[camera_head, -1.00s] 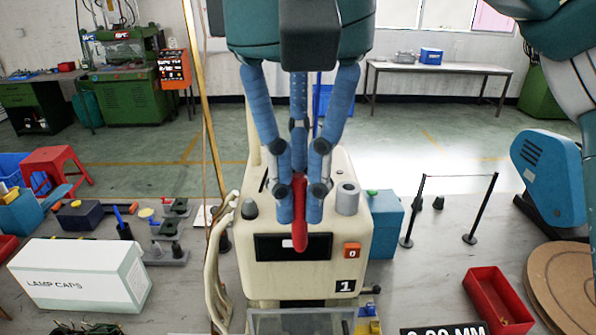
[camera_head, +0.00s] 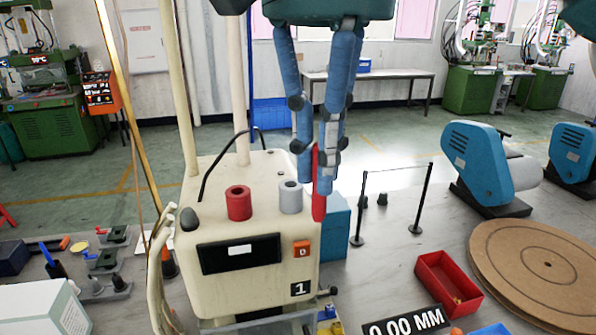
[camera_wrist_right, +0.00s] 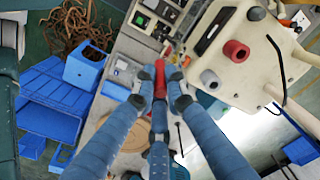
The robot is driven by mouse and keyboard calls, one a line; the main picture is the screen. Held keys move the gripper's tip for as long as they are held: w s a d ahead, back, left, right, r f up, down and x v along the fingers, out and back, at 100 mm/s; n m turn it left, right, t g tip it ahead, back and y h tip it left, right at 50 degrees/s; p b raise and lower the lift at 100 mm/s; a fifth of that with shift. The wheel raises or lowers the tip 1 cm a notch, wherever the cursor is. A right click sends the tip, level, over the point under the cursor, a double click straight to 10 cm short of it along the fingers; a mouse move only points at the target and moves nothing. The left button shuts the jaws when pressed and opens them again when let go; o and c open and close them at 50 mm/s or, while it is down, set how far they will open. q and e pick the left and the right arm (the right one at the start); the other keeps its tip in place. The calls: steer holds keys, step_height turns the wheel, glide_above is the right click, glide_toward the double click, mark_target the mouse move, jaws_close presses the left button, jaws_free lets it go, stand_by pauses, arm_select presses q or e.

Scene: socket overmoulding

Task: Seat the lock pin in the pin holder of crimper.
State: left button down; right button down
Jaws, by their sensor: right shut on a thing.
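My right gripper (camera_head: 318,170) is shut on the lock pin (camera_head: 319,206), a slim red rod that points down below the fingertips. The right wrist view also shows the red pin (camera_wrist_right: 160,76) between the blue fingers (camera_wrist_right: 160,98). The crimper (camera_head: 250,290) is a cream machine marked 1. On its top stand a red hollow cylinder (camera_head: 238,204) and a grey hollow cylinder (camera_head: 290,198); I cannot tell which is the pin holder. In the head view the pin is just right of the grey cylinder, overlapping the crimper's right edge. The pin's height above the top is unclear. My left gripper is out of view.
A dark knob (camera_head: 189,218), a black cable (camera_head: 212,165) and cream posts (camera_head: 180,100) rise from the crimper. A blue box (camera_head: 335,228) stands right behind it. Black barrier posts (camera_head: 357,215), a red tray (camera_head: 447,282) and a brown disc (camera_head: 540,262) are further right.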

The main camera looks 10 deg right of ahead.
steer(key=w+p, duration=0.3)
steer(key=w, duration=1)
steer(key=shift+w+f+b, duration=0.2)
steer(key=shift+f+b, duration=0.15)
steer(key=shift+f, duration=1.45)
steer(key=shift+w+f+b, duration=0.2)
steer(key=shift+f+b, duration=0.1)
steer(key=shift+f, duration=1.45)
steer(key=shift+s, duration=0.1)
steer(key=shift+f, duration=0.15)
steer(key=c, duration=1.8)
jaws_free()
